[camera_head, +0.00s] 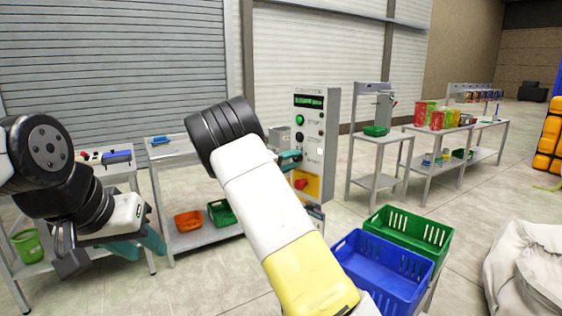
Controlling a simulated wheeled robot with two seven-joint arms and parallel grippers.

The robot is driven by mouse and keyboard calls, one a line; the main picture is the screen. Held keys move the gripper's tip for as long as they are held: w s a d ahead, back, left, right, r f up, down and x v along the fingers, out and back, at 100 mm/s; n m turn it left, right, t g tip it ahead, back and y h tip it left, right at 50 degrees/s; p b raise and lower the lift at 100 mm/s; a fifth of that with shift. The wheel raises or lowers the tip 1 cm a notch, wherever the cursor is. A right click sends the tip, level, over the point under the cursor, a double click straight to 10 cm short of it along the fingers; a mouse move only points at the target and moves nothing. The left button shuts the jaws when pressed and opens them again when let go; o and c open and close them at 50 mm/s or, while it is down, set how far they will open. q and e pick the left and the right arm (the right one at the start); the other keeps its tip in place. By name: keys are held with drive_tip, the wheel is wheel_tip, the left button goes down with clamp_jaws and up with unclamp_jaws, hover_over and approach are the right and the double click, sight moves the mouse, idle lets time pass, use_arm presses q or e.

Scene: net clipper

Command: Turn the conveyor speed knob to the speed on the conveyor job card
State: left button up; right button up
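The grey control panel (311,145) stands upright in the middle, with a green display (309,100), a green button (299,119) and dark round controls, one a black knob (299,136). Its labels are too small to read, and I cannot tell which control sets the speed. My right gripper (290,158) is at the panel's left edge; only a teal and dark piece shows past my arm, and contact cannot be told. My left gripper (150,250) hangs at the left, its teal fingers apart and empty. I cannot make out a job card.
A red button on a yellow plate (304,184) is low on the panel. Blue (388,268) and green (412,232) crates stand in front at right. Tables with orange (188,221) and green bins are behind left. A pale sack (525,270) lies at right.

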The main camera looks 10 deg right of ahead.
drive_tip(key=shift+o, duration=0.6)
drive_tip(key=v, duration=0.7)
drive_tip(key=shift+s+a, duration=0.2)
drive_tip(key=shift+a, duration=0.1)
